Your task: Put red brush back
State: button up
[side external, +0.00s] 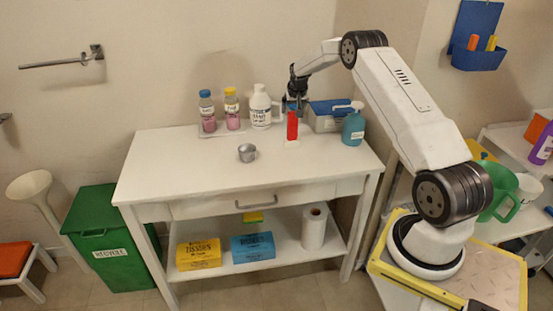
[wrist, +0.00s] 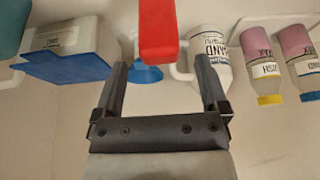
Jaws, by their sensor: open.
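The red brush (side external: 292,126) stands upright on the white table, near its back right, with a small white part at its foot. Its red end also shows at the top of the wrist view (wrist: 158,32). My gripper (side external: 294,104) is just above the brush, pointing down. In the wrist view my gripper's two fingers (wrist: 162,78) are apart with nothing between them, and the red end lies just beyond their tips. The brush's lower part is out of the wrist view. A blue wall holder (side external: 479,60) at the upper right holds an orange and a yellow item.
A white jug-like bottle (side external: 260,108) and two capped bottles (side external: 219,112) stand left of the brush. A blue-and-white box (side external: 327,118) and a teal pump bottle (side external: 353,128) stand close on its right. The table's front is clear.

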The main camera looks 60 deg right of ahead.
jog(key=v, duration=0.9)
jog(key=shift+r, duration=0.2)
jog(key=shift+s+a, duration=0.1)
jog(key=s+a+n+y, duration=0.1)
jog(key=s+a+n, duration=0.15)
jog(key=a, duration=0.95)
jog(key=s+a+n+y, duration=0.1)
jog(key=s+a+n, duration=0.15)
jog(key=a, duration=0.95)
jog(key=s+a+f+n+y, duration=0.1)
jog(key=s+a+n, duration=0.3)
jog(key=s+a, duration=1)
jog(key=s+f, duration=0.1)
jog(key=s, duration=0.2)
jog(key=shift+f+g, duration=0.3)
jog(key=shift+f, duration=0.05)
jog(key=shift+w+a, duration=0.1)
jog(key=shift+a, duration=0.05)
